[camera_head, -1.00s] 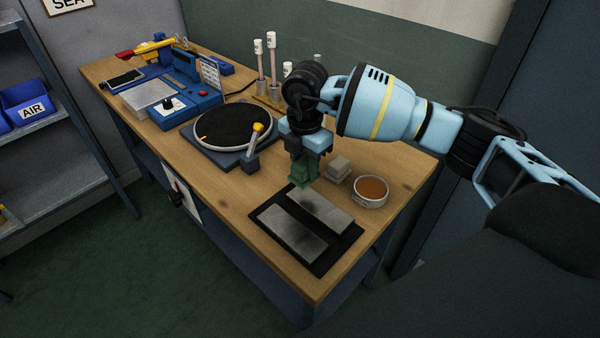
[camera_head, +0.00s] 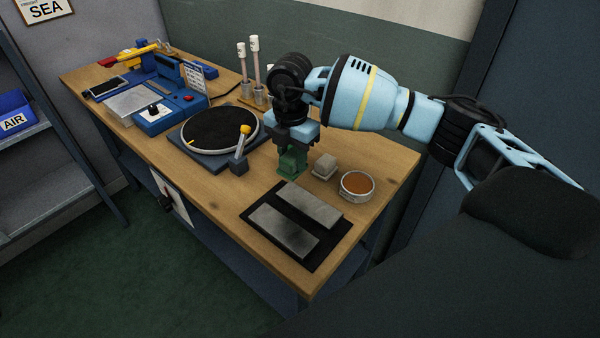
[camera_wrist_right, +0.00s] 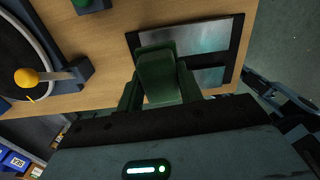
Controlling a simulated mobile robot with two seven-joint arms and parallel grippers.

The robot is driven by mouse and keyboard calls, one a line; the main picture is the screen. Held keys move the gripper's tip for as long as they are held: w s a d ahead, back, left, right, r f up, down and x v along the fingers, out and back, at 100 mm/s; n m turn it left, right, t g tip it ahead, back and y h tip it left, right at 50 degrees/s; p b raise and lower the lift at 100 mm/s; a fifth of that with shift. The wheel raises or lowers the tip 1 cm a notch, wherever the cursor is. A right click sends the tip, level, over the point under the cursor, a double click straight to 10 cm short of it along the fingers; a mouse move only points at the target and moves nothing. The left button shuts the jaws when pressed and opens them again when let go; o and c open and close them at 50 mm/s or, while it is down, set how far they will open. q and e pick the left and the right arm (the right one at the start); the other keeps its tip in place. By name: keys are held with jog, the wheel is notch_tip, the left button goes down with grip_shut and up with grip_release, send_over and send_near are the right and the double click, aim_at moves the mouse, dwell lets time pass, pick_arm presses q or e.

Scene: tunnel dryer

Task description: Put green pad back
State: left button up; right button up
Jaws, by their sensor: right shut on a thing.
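The green pad (camera_head: 292,160) is in the jaws of my right gripper (camera_head: 292,156), at the back corner of a black mat (camera_head: 314,262) that bears two grey metal plates. I cannot tell whether the pad touches the table. In the right wrist view the green pad (camera_wrist_right: 160,76) sits between the two dark fingers and covers part of the mat (camera_wrist_right: 134,40). My left gripper is out of view.
A grey block (camera_head: 325,167) and a round dish with brown contents (camera_head: 357,185) stand right of the gripper. A black turntable (camera_head: 220,130) with a yellow-knobbed lever (camera_head: 242,145) is to the left. Bare wooden tabletop (camera_head: 215,190) lies left of the mat.

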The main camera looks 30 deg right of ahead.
aim_at(289, 176)
jog(key=n, duration=0.4)
jog(key=s+a+n, duration=0.1)
jog(key=n, duration=0.2)
jog(key=shift+r, duration=0.15)
jog(key=n, duration=0.6)
jog(key=shift+s+a+r, duration=0.15)
jog(key=shift+s+a, duration=0.1)
jog(key=shift+s, duration=0.05)
jog(key=n, duration=0.6)
jog(key=shift+s+a+r, duration=0.1)
jog(key=shift+s+a, duration=0.25)
jog(key=shift+s, duration=0.05)
jog(key=s+a+n, duration=0.1)
jog(key=n, duration=0.9)
jog(key=s+a+n, duration=0.1)
jog(key=n, duration=0.9)
jog(key=s+r+n, duration=0.1)
jog(key=s+n, duration=0.1)
jog(key=n, duration=0.8)
jog(key=shift+a, duration=0.4)
